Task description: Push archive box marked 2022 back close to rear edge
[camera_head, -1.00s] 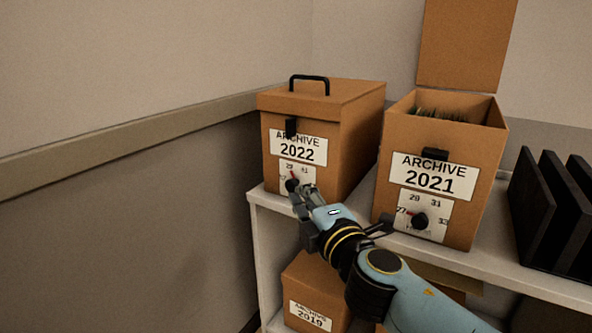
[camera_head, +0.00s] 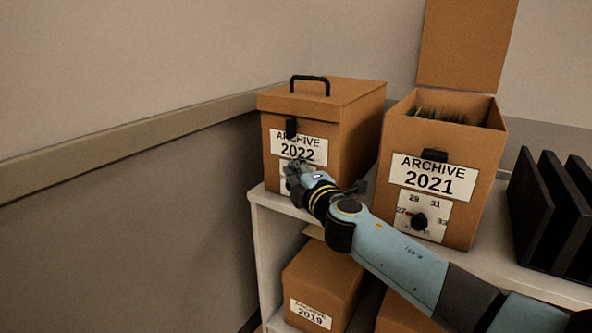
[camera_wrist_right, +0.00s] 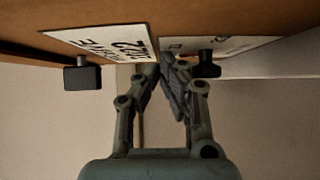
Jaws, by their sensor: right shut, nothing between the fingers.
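The archive box marked 2022 (camera_head: 350,140) stands upright at the left end of the shelf, its lid shut, with a black handle on top and a black latch in front. My right gripper (camera_head: 290,168) is at the lower front face of this box, over its dial plate, and hides most of the dial. In the right wrist view the shut, empty fingers (camera_wrist_right: 165,65) reach the box's front face (camera_wrist_right: 190,20) between the label and the dial knob; contact looks likely but I cannot be certain. My left gripper is not in view.
The open archive box 2021 (camera_head: 470,180) stands just right, its lid raised. Black upright holders (camera_head: 560,210) are farther right. The box marked 2019 (camera_head: 320,285) is on the lower shelf. The white shelf edge (camera_head: 285,205) runs below; a wall is at the left.

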